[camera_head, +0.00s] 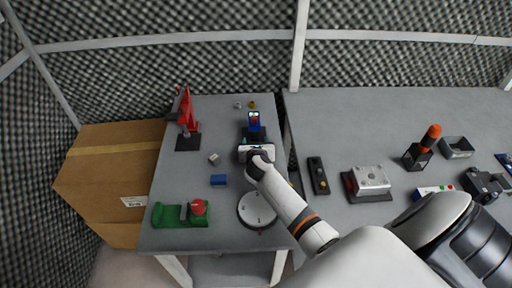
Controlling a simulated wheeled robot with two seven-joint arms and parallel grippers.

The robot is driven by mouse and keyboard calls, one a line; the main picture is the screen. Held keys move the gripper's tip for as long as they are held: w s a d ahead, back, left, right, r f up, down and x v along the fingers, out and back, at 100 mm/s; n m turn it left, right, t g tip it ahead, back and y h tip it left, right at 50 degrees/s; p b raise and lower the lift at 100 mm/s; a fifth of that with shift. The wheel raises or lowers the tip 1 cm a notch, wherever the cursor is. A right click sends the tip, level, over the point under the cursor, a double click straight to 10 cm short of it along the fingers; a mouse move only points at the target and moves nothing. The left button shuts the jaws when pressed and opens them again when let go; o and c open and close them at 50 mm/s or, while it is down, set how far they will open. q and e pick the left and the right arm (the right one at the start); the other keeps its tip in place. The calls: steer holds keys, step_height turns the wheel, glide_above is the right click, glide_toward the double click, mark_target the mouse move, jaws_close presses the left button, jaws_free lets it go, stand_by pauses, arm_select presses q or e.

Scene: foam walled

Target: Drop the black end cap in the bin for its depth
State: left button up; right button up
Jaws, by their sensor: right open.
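My right arm reaches in from the lower right, and its gripper (256,143) is over the left table. The gripper is open, just in front of a dark device with a blue face (255,121). I cannot make out a black end cap; the gripper may hide it. A small grey open-topped bin (457,147) stands at the back of the right table; I cannot tell whether it is the task's bin. My left gripper is not in view.
The left table (178,170) holds a red stand (187,110), a green fixture (181,214), a blue block (219,180), a grey cube (213,158) and a round white dial (257,209). The right table holds a control box (318,175) and a metal block (371,180). A cardboard box (110,175) stands left.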

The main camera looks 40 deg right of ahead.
steer(key=v, duration=1.1)
steer(key=shift+s+a+r, duration=0.15)
steer(key=shift+s, duration=0.2)
